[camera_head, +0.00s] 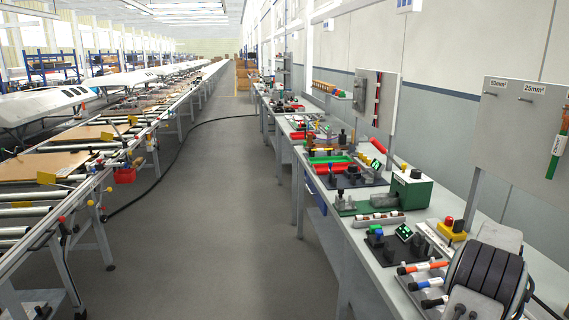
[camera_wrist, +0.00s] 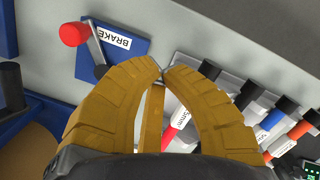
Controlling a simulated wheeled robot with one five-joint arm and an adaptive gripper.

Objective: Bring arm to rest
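My gripper (camera_wrist: 162,73) has two tan, ridged fingers that curve in from both sides. Their tips meet or nearly meet at the middle of the wrist view, above the grey bench top. Nothing shows held between the tips. My gripper cannot be made out in the head view. In the wrist view a blue plate marked BRAKE (camera_wrist: 118,42) with a red-knobbed lever (camera_wrist: 75,34) lies to the upper left of the fingertips.
The workbench (camera_head: 345,235) runs along the right wall with tool stands, a green machine (camera_head: 411,189) and a yellow box with a red button (camera_head: 451,229). Upright boards (camera_head: 525,125) stand behind it. A roller conveyor (camera_head: 75,165) runs along the left. The grey aisle floor (camera_head: 215,220) between is clear except for a black hose.

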